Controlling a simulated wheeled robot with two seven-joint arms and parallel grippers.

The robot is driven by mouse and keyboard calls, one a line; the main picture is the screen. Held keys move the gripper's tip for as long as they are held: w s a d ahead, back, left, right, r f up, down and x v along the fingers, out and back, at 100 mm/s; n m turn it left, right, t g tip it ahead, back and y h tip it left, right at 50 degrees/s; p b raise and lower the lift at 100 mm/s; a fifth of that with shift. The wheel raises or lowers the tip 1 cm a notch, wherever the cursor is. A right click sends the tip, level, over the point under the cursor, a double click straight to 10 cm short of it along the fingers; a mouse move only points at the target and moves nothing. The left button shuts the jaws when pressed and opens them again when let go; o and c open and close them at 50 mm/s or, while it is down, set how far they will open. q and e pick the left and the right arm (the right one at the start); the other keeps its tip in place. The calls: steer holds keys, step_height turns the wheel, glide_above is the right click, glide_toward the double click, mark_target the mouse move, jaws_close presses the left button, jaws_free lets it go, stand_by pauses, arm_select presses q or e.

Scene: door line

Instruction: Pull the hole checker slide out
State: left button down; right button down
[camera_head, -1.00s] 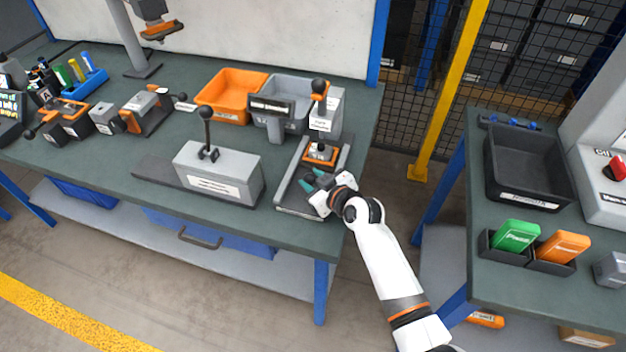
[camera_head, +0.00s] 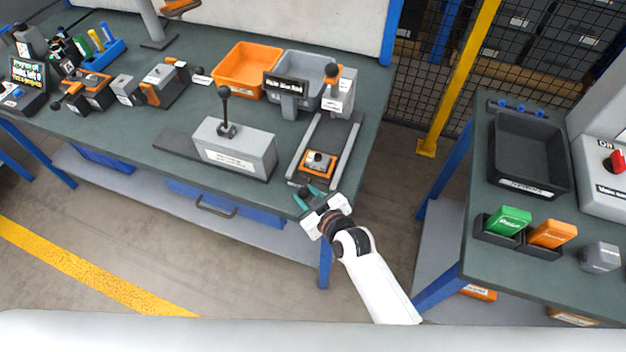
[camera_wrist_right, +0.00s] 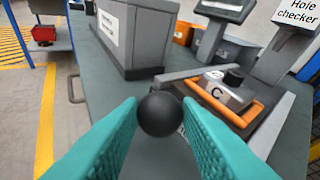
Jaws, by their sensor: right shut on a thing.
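The hole checker (camera_head: 340,92) stands at the right end of the long bench, with its labelled upright also in the right wrist view (camera_wrist_right: 290,40). Its slide (camera_head: 318,164), an orange-framed carriage with a grey part marked C (camera_wrist_right: 218,92), sits near the front end of the grey rails (camera_head: 349,140), clear of the upright. My right gripper (camera_head: 309,197) is at the bench's front edge, before the rails. Its teal fingers are shut on the black ball knob (camera_wrist_right: 160,114) of the slide. My left gripper is not in view.
A grey block fixture (camera_head: 235,150) with an upright black lever stands left of the rails. Orange (camera_head: 247,72) and grey bins stand behind it. A second bench with a black tray (camera_head: 527,155) is at the right, across a floor gap.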

steer(key=shift+s+a+f, duration=0.2)
steer(key=shift+a, duration=0.05)
steer(key=c, duration=1.1)
jaws_free()
steer(key=shift+a, duration=0.15)
steer(key=shift+o, duration=0.2)
steer(key=shift+w, duration=0.1)
steer(key=shift+w+r, duration=0.1)
steer(key=shift+d, duration=0.2)
steer(key=v, duration=1.2)
